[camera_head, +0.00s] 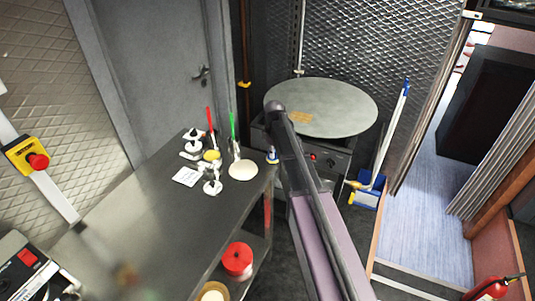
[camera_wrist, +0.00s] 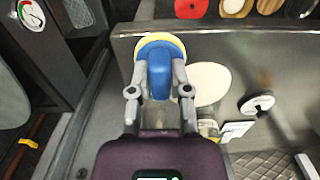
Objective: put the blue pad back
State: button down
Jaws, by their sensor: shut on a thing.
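The blue pad (camera_wrist: 158,80) shows in the wrist view as a rounded blue body with a pale yellow rim. My gripper (camera_wrist: 158,74) is shut on it, with one grey finger on each side. It is held in front of the metal counter (camera_wrist: 290,45), near its edge, with a white round disc to the right. In the head view, a small blue and pale thing (camera_head: 272,156) shows at the counter's far right corner beside my arm; I cannot tell for sure that it is the pad. My gripper is not clear there.
White stands (camera_head: 213,187), a card (camera_head: 185,176), the pale disc (camera_head: 243,170) and red and green handled tools (camera_head: 233,128) crowd the counter's far end. The counter's near part is mostly clear. A round grey top (camera_head: 340,105) stands behind my arm; a blue dustpan (camera_head: 367,193) is on the right.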

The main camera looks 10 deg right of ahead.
jog(key=shift+w+a+f, duration=0.1)
jog(key=shift+w+a, duration=0.15)
jog(key=shift+w, duration=0.35)
jog(key=shift+w+a+f, duration=0.1)
jog(key=shift+w+a, duration=0.2)
jog(key=shift+w, duration=0.3)
jog(key=shift+w+a, duration=0.25)
jog(key=shift+w, duration=0.35)
jog(key=shift+w+a, duration=0.15)
jog(key=shift+w, duration=0.25)
jog(key=shift+w+a+f+b, duration=0.15)
jog(key=shift+w+f+b, duration=0.1)
jog(key=shift+f+b, duration=1.6)
jog(key=shift+b, duration=0.1)
jog(key=shift+f, duration=0.2)
jog(key=c, duration=0.6)
grip_release()
jog(key=shift+r, duration=0.1)
jog(key=shift+r, duration=0.15)
